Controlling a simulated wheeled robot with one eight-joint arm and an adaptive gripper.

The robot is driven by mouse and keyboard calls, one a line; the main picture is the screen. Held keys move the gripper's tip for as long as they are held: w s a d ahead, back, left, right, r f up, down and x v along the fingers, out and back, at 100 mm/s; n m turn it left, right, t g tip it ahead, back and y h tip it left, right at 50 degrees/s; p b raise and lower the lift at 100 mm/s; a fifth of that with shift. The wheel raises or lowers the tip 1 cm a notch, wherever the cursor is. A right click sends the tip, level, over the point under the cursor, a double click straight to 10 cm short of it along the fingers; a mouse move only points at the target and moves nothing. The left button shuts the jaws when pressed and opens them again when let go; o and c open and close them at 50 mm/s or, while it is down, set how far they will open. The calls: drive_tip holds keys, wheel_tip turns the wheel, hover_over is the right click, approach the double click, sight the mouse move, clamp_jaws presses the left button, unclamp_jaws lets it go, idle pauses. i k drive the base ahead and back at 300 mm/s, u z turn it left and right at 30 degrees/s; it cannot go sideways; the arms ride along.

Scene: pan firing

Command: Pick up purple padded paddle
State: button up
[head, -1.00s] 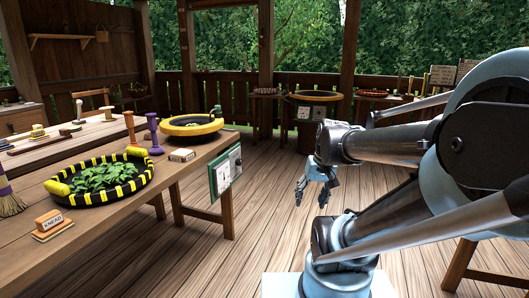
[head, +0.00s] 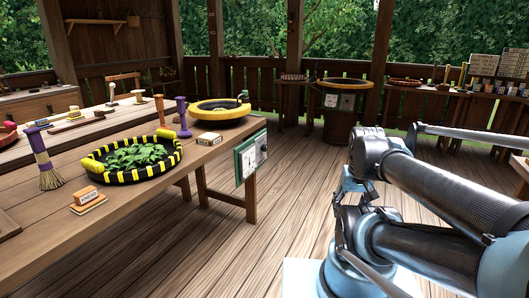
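A purple upright tool (head: 181,117) with a flared base stands on the long wooden table, behind the yellow-and-black pan of green leaves (head: 93,166). It looks like the purple padded paddle, but it is too small to make out any padding. My gripper (head: 347,187) seems to hang below the wrist to the right of the table, well apart from the purple tool. Its fingers are mostly hidden by my arm links, so its opening does not show.
An orange-handled tool (head: 159,110) stands left of the purple one. A purple-handled brush (head: 45,160) stands at left. Open plank floor (head: 240,240) lies between table and arm.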

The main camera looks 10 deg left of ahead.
sight(184, 132)
drive_tip(key=u, duration=1.3)
